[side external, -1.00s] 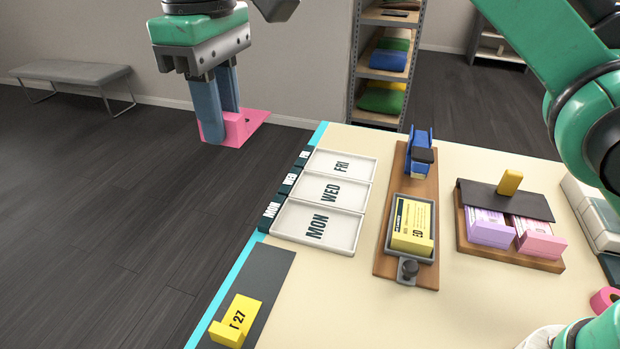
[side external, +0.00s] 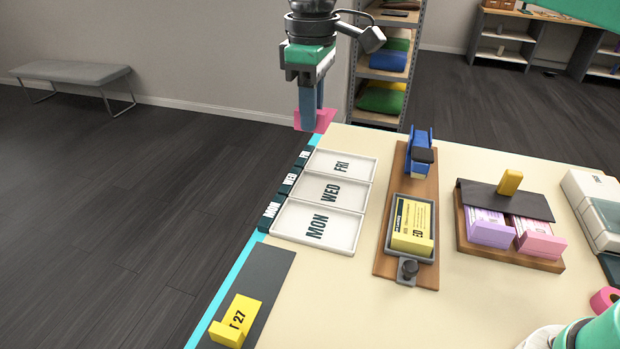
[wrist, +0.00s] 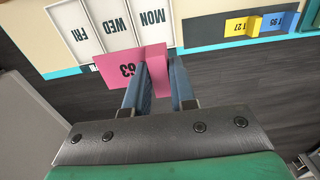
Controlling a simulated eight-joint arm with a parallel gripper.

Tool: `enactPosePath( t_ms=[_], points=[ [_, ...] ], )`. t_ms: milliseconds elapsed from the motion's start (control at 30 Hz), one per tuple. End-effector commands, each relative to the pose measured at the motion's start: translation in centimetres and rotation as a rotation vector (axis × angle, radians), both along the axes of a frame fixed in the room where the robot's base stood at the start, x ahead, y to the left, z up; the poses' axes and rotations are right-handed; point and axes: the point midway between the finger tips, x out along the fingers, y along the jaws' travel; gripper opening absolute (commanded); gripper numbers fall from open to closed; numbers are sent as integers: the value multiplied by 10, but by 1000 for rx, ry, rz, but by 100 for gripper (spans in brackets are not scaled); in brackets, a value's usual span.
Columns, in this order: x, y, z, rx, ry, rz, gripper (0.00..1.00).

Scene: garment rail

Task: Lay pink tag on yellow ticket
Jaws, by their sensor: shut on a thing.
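My gripper (side external: 310,120) is shut on the upright tab of the pink tag (side external: 325,119), by the table's far-left corner in the side view. In the wrist view the pink tag (wrist: 110,70) lies flat out to the left of my fingers (wrist: 157,68) and reads 63. The yellow ticket (side external: 239,316), with a raised tab and the number 27, lies on a dark strip (side external: 268,268) at the table's near-left edge. It also shows in the wrist view (wrist: 236,27), beside a blue ticket (wrist: 268,22). My gripper is well apart from it.
White trays marked MON (side external: 300,236), WED and FRI lie along the left edge, with dark day labels (side external: 272,211) beside them. A wooden board (side external: 421,190) carries a tray of yellow cards (side external: 413,222). Another board holds purple and pink cards (side external: 537,241).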

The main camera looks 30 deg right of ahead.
Motion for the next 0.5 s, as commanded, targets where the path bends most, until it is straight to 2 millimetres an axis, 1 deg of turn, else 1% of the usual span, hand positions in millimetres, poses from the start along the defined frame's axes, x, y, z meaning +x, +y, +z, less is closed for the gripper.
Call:
enactPosePath(
  t_ms=[33, 100, 200, 300, 333, 400, 500],
  points=[
    [-1, -28, -12, 0, 0, -13, 0],
    [-7, -60, -29, 0, 0, -12, 0],
    [-23, -99, -52, 0, 0, -10, 0],
    [-43, -128, -71, 0, 0, -7, 0],
    [-48, -134, -76, 0, 0, -7, 0],
    [-59, -146, -85, 0, 0, -4, 0],
    [-70, -155, -93, 0, 0, -1, 0]
  ],
)
